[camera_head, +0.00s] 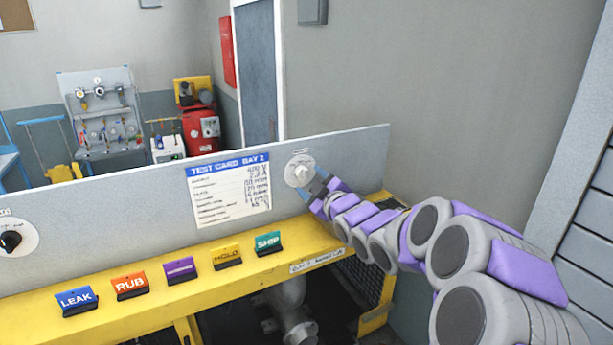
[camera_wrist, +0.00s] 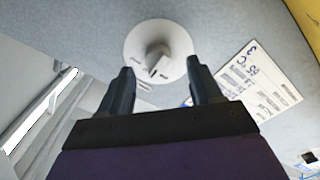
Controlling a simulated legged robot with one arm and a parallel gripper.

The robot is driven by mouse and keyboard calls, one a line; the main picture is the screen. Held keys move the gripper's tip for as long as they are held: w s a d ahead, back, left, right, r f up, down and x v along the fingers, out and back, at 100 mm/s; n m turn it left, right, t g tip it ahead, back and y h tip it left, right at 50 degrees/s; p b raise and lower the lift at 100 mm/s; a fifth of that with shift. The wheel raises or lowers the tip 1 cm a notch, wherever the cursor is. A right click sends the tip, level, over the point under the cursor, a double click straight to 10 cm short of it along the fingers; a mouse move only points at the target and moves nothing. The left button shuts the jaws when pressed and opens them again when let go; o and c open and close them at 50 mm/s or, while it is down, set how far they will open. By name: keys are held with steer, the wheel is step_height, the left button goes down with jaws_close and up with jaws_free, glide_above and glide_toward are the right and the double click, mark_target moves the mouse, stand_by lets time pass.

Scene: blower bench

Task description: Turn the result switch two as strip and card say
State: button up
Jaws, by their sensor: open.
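A round pale dial with a grey knob (camera_head: 301,170) is on the upright grey panel, right of the card. In the wrist view this knob (camera_wrist: 157,60) is ahead, between and just beyond the fingertips. My gripper (camera_head: 318,186) is open beside the dial; its two dark fingers (camera_wrist: 160,68) appear empty, and I cannot tell whether they touch the knob. The test card (camera_head: 230,188), headed "TEST CARD BAY 2", hangs left of the dial; its handwriting is too small to read. It also shows in the wrist view (camera_wrist: 255,85), tilted. A white label strip (camera_head: 317,261) is on the yellow bench edge, its text unclear.
On the yellow bench (camera_head: 215,292) stand LEAK (camera_head: 76,300), RUB (camera_head: 130,285), purple (camera_head: 181,269), HOLD (camera_head: 226,256) and SHIP (camera_head: 268,242) signs. A black-knobbed dial (camera_head: 11,241) is at far left. The grey panel (camera_head: 110,225) rises behind the bench.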

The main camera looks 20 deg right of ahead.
mark_target(306, 176)
steer(key=shift+w, duration=1.7)
steer(key=c, duration=1)
steer(key=shift+c, duration=0.2)
steer(key=shift+m+p, duration=0.3)
steer(key=shift+p, duration=0.15)
steer(key=m+p, duration=0.2)
steer(key=m, duration=0.1)
steer(key=shift+m, duration=0.4)
steer(key=shift+r+m+p, duration=0.1)
steer(key=shift+m+p, duration=0.8)
steer(key=shift+m, duration=1.3)
